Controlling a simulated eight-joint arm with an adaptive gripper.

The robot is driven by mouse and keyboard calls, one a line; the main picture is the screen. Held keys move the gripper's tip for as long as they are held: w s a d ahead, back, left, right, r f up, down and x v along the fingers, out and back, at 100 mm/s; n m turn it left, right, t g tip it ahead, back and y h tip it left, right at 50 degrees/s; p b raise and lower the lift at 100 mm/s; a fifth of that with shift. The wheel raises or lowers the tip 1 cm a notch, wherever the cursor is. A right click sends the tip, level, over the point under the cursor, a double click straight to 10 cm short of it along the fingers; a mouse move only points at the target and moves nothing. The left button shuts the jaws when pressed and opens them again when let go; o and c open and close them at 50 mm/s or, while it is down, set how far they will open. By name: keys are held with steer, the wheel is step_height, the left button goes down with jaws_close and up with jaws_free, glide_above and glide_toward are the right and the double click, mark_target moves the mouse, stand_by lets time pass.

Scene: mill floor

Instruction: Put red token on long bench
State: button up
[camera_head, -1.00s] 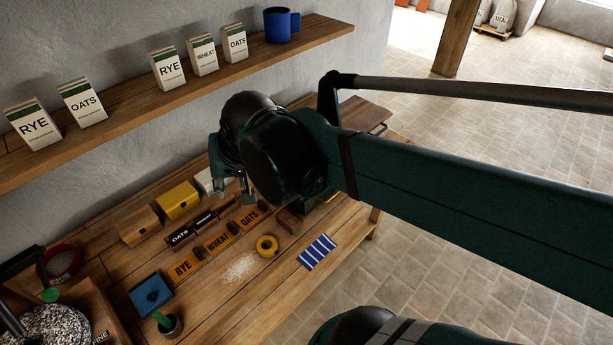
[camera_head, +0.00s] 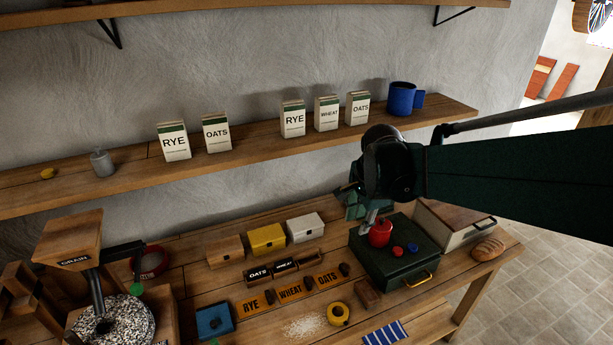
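My gripper (camera_head: 366,213) is above the back left part of the box, left of and higher than the red token. A larger red rounded object (camera_head: 380,234) is on the lid close below the fingertips; whether they touch it is unclear. The fingers are small and partly hidden by my wrist, so their opening cannot be judged.
A wooden case (camera_head: 452,228) and a bread loaf (camera_head: 488,248) are right of the green box. Several small boxes, labelled blocks and a yellow ring (camera_head: 338,314) lie to the left. A shelf (camera_head: 250,147) with packets and a blue mug (camera_head: 403,99) runs above the bench.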

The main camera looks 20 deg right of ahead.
steer(key=w+d+f+m+g, duration=0.2)
steer(key=d+f+m, duration=0.55)
steer(key=d, duration=0.35)
steer(key=m+g+y+b, duration=0.1)
steer(key=m+b, duration=0.1)
steer(key=m, duration=0.5)
glide_above(398, 250)
step_height(398, 250, down, 6)
steer(key=shift+w+d+f, duration=0.1)
steer(key=shift+d+f, duration=0.05)
steer(key=shift+f, duration=1.3)
steer(key=shift+f, duration=2.6)
steer(key=c, duration=0.4)
